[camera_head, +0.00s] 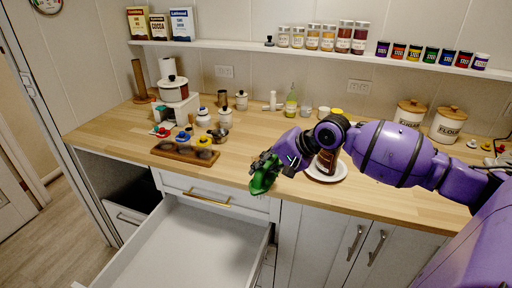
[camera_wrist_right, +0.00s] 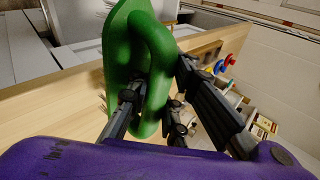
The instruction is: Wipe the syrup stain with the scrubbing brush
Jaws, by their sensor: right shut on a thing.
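The green scrubbing brush (camera_head: 263,178) is held by my right gripper (camera_head: 277,166), near the counter's front edge in the head view. In the right wrist view, the fingers of my right gripper (camera_wrist_right: 155,98) close around the looped handle of the brush (camera_wrist_right: 122,45), with bristles showing at its left side. Whether the brush touches the counter (camera_head: 237,160) is unclear. I cannot make out a syrup stain in either view; my right arm covers part of the counter. My left gripper is not in view.
An open, empty-looking white drawer (camera_head: 180,250) juts out below the counter. A white plate (camera_head: 339,175) with a brown item (camera_head: 327,163) sits behind my right arm.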

